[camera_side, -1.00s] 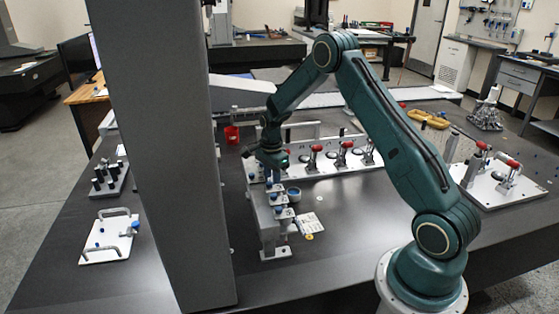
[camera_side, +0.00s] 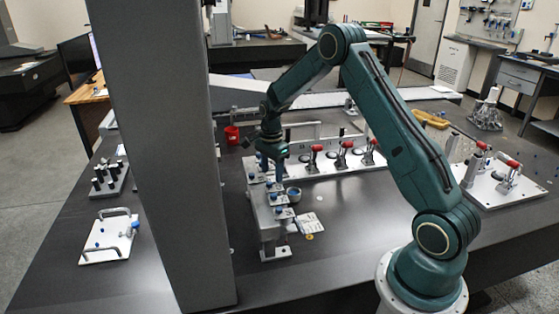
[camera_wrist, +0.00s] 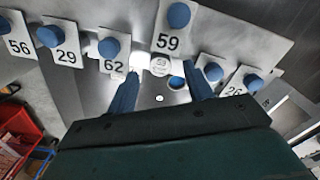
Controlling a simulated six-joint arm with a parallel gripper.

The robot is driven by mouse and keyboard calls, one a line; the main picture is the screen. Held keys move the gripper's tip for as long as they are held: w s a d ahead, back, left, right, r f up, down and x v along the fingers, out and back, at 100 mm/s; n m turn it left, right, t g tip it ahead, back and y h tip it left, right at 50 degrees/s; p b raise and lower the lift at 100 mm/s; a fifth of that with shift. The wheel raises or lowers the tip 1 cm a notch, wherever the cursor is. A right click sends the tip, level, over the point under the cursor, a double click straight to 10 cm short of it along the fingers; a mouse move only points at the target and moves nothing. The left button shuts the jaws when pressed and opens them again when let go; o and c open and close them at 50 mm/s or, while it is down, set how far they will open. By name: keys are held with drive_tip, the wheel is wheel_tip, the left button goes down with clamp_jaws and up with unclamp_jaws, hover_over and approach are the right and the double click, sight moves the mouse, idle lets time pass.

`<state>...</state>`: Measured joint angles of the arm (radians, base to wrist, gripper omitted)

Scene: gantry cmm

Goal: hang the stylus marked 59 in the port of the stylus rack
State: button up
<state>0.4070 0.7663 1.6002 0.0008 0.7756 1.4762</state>
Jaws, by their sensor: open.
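In the wrist view a white plate marked 59 (camera_wrist: 168,43) lies just beyond my fingertips, with a blue round knob (camera_wrist: 179,15) on it. My gripper (camera_wrist: 160,78) is open, its blue fingers apart. In the gap between them are a small white piece (camera_wrist: 159,66), its mark too small to read surely, and a blue-topped piece (camera_wrist: 177,83); neither is visibly gripped. In the side view my gripper (camera_side: 279,180) is above the grey stepped stand (camera_side: 268,222) with blue-topped pieces. I cannot tell which part is the rack's port.
Plates marked 56 (camera_wrist: 18,47), 29 (camera_wrist: 67,57), 62 (camera_wrist: 113,66) and 26 (camera_wrist: 234,91) stand close beside the fingers. A fixture plate with red-handled clamps (camera_side: 340,160) stands behind. A grey column (camera_side: 165,150) rises at left.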

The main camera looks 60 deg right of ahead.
sight(272, 179)
wheel_tip(272, 179, up, 11)
drive_tip(key=shift+f, duration=0.2)
idle(0.5)
drive_tip(key=s+a+r+n+t, duration=0.3)
drive_tip(key=s+a+r+n, duration=0.7)
drive_tip(key=s+a+r, duration=0.3)
drive_tip(key=s+a+n+t, duration=0.1)
drive_tip(key=s+a+n, duration=0.2)
drive_tip(key=s+n, duration=0.2)
drive_tip(key=s+a+n+t, duration=0.1)
drive_tip(key=s+a+n, duration=0.3)
drive_tip(key=s, duration=0.7)
drive_tip(key=n, duration=0.2)
drive_tip(key=shift+s+a+r+n+t, duration=0.2)
drive_tip(key=shift+s+r+n+t, duration=0.1)
drive_tip(key=shift+r, duration=0.1)
drive_tip(key=shift+w, duration=0.1)
